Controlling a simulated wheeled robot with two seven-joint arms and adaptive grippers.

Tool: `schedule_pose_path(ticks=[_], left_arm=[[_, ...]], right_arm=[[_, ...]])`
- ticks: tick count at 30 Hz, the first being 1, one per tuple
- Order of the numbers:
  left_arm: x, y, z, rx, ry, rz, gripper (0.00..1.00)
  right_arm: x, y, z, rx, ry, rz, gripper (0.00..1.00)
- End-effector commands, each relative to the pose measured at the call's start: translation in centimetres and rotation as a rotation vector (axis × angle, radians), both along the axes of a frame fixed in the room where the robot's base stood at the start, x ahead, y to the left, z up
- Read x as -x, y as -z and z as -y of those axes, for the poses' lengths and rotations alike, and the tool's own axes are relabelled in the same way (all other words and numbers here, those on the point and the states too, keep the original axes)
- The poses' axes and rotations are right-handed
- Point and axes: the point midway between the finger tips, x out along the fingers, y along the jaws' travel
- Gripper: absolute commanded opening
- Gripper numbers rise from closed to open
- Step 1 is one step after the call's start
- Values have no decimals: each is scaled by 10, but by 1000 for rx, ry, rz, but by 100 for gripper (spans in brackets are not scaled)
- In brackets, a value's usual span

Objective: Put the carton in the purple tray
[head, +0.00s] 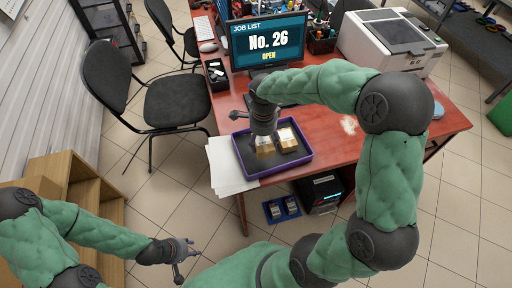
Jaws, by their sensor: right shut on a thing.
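The purple tray (281,168) lies near the front left edge of the red desk, with a dark inside. My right gripper (264,138) points down over the tray and is shut on a small tan carton (265,149). The held carton is within the tray's outline; I cannot tell whether it touches the tray floor. A second carton (287,140), brown with a pale top, sits in the tray just right of it. My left gripper (186,262) is open and empty, low over the floor, away from the desk.
White paper sheets (225,165) lie left of the tray. A monitor (268,42) reading "No. 26 OPEN" stands behind it, a black box (217,75) at the back left, a printer (392,40) at the back right. A black chair (170,100) stands left of the desk.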

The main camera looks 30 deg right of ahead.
Motion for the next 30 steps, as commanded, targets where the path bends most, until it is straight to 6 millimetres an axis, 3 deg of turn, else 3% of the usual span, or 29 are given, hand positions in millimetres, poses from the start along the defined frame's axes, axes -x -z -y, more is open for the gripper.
schedule_pose_path(ticks=[1, 7, 14, 21, 30], left_arm=[[0, 7, 0, 0, 0, 0, 40], [0, 15, 0, 0, 0, 0, 40], [0, 18, 0, 0, 0, 0, 40], [0, 30, 0, 0, 0, 0, 40], [0, 29, 0, 0, 0, 0, 40]], right_arm=[[-7, 14, -1, -1, -1, -5, 35], [-26, 34, -3, 0, 0, 0, 35], [-35, 44, -4, 0, -1, 0, 35], [-37, 76, -4, 0, -1, -2, 35], [-37, 77, -4, 0, -1, 0, 35]])
